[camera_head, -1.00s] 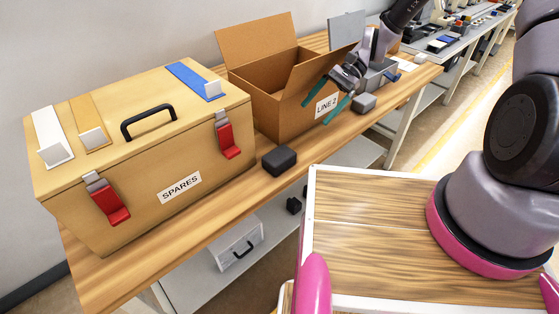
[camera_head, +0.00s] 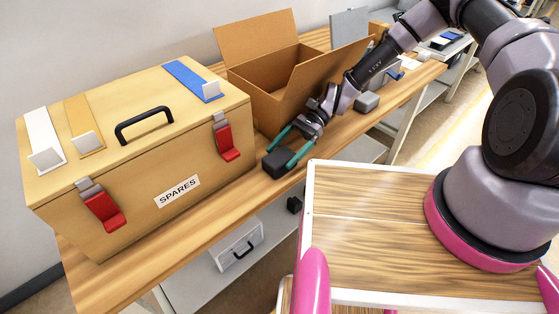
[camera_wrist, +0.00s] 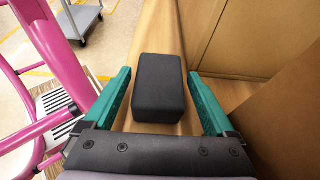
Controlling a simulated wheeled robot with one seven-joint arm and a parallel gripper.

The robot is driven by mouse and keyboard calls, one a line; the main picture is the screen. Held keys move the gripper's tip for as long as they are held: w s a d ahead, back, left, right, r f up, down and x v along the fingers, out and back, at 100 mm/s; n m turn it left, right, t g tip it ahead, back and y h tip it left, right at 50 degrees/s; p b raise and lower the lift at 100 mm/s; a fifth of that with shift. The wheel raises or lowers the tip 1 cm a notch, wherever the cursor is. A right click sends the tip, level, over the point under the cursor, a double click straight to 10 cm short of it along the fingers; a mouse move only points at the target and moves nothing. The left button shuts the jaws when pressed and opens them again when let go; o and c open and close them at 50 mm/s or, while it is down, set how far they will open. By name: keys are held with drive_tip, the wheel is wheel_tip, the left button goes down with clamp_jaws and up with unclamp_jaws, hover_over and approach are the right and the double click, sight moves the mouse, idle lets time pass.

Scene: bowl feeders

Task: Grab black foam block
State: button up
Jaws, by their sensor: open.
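In the wrist view the block (camera_wrist: 158,88) sits between the open fingers of my gripper (camera_wrist: 160,92), with a gap on each side. The left finger and the right finger both look clear of it. I cannot tell how far the fingertips are above the bench.
The wooden spares box (camera_head: 140,140) with red latches stands left of the block. The open cardboard box (camera_head: 262,92) stands behind my gripper. A grey block (camera_head: 367,102) lies further right on the bench (camera_head: 208,220). A lower shelf (camera_head: 190,284) holds a white case (camera_head: 237,246).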

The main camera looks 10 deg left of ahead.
sight(268, 169)
drive_tip(key=x, duration=0.5)
drive_tip(key=shift+s+a+f, duration=0.1)
drive_tip(key=c, duration=1.1)
